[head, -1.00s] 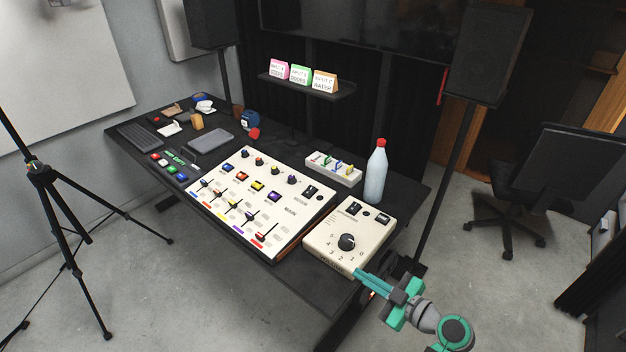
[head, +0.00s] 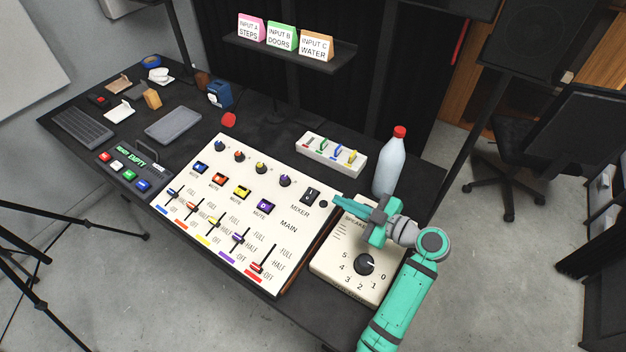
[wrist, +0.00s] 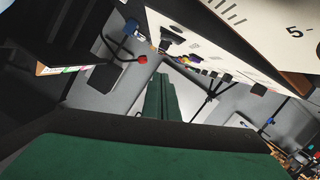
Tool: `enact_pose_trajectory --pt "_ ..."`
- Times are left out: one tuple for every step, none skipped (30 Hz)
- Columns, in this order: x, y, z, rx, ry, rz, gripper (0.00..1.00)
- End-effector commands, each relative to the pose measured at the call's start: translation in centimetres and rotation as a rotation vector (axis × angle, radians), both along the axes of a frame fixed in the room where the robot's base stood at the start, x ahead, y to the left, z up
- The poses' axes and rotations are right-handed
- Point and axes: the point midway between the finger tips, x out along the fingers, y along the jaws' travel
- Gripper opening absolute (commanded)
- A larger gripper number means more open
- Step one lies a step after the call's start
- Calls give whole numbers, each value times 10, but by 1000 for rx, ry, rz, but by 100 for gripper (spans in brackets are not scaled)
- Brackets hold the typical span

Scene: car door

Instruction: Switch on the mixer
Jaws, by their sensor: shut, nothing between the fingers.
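The mixer (head: 222,215) is a white sloped panel with knobs, coloured mute buttons and sliders. My gripper (head: 331,203) has green fingers, shut and empty. In the head view its tips point left, close to the mixer's upper right corner and the rocker; whether they touch is unclear. In the wrist view the shut fingers (wrist: 160,85) point up the picture, below a pale panel edge.
The speaker box (head: 345,275) with a numbered dial (head: 364,264) stands right of the mixer, partly under my gripper and arm. A red-capped bottle (head: 390,165) stands close behind my gripper. A white slider box (head: 331,155) lies behind the mixer. Shelf cards (head: 281,37) are above.

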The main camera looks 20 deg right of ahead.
Motion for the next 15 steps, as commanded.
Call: enact_pose_trajectory --pt "0 0 0 0 0 0 0" --pt "0 0 0 0 0 0 0" --pt "0 0 0 0 0 0 0" --pt "0 0 0 0 0 0 0" --pt "0 0 0 0 0 0 0" --pt "0 0 0 0 0 0 0" --pt "0 0 0 0 0 0 0" --pt "0 0 0 0 0 0 0" --pt "0 0 0 0 0 0 0" --pt "1 1 0 0 0 0 0" --pt "2 1 -1 0 0 1 0" --pt "4 3 -1 0 1 2 0" --pt "6 4 -2 0 0 2 0" --pt "9 6 -2 0 0 2 0" --pt "13 8 -3 0 0 2 0"
